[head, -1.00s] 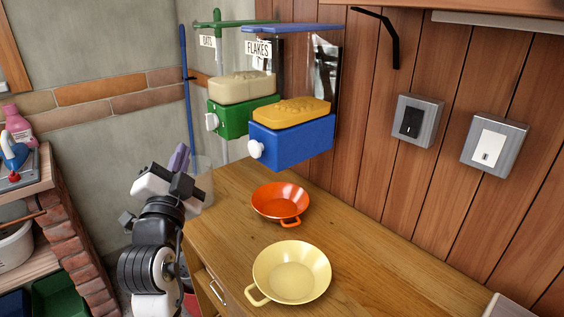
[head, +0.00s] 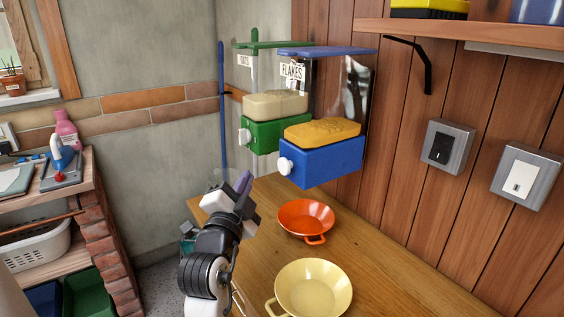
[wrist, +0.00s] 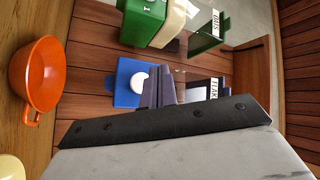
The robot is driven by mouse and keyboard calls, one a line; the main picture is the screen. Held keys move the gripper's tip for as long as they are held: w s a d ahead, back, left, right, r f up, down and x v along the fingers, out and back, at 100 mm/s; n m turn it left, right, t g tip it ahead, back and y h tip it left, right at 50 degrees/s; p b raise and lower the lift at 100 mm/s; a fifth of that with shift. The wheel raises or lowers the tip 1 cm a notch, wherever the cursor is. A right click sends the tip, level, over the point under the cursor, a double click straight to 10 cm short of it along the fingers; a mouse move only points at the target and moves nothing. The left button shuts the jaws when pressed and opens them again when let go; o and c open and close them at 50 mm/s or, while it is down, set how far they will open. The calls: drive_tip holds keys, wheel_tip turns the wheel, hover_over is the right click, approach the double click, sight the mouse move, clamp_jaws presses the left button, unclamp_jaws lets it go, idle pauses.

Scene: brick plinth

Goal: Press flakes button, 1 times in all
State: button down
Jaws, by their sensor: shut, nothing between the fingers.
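The flakes dispenser has a blue base (head: 322,166), a clear bin with yellow-orange flakes, a blue lid and a FLAKES label (head: 292,72). Its round white button (head: 285,166) sticks out of the front of the base. In the wrist view the button (wrist: 140,83) shows against the blue base (wrist: 123,92), just beyond my fingertips. My gripper (head: 243,182) has purple fingers, shut and empty. In the head view it is left of and slightly below the button, apart from it. In the wrist view the fingers (wrist: 160,88) cover part of the dispenser.
The green oats dispenser (head: 277,136), with its own white button (head: 244,136), hangs left of the flakes one. An orange pan (head: 305,216) and a yellow pan (head: 314,290) sit on the wooden counter (head: 385,270). Two switches (head: 448,146) (head: 525,177) are on the wall.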

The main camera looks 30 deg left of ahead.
sight(280, 165)
drive_tip(key=shift+w+d+p, duration=0.2)
drive_tip(key=shift+w+d, duration=0.15)
drive_tip(key=shift+w, duration=0.5)
drive_tip(key=shift+w+d+p, duration=0.2)
drive_tip(key=shift+w+d, duration=0.2)
drive_tip(key=shift+w, duration=0.5)
drive_tip(key=shift+w+d+p, duration=0.2)
drive_tip(key=shift+w+d, duration=0.15)
drive_tip(key=shift+w, duration=0.5)
drive_tip(key=shift+w, duration=0.15)
drive_tip(key=shift+w+d, duration=0.15)
drive_tip(key=shift+w, duration=0.1)
drive_tip(key=shift+w+d, duration=0.35)
drive_tip(key=shift+w, duration=0.45)
idle(0.9)
drive_tip(key=shift+s+a+b, duration=0.25)
drive_tip(key=shift+s+b, duration=0.2)
drive_tip(key=shift+s, duration=0.15)
drive_tip(key=shift+s+a+b, duration=0.25)
drive_tip(key=shift+s+b, duration=0.2)
drive_tip(key=shift+s, duration=0.1)
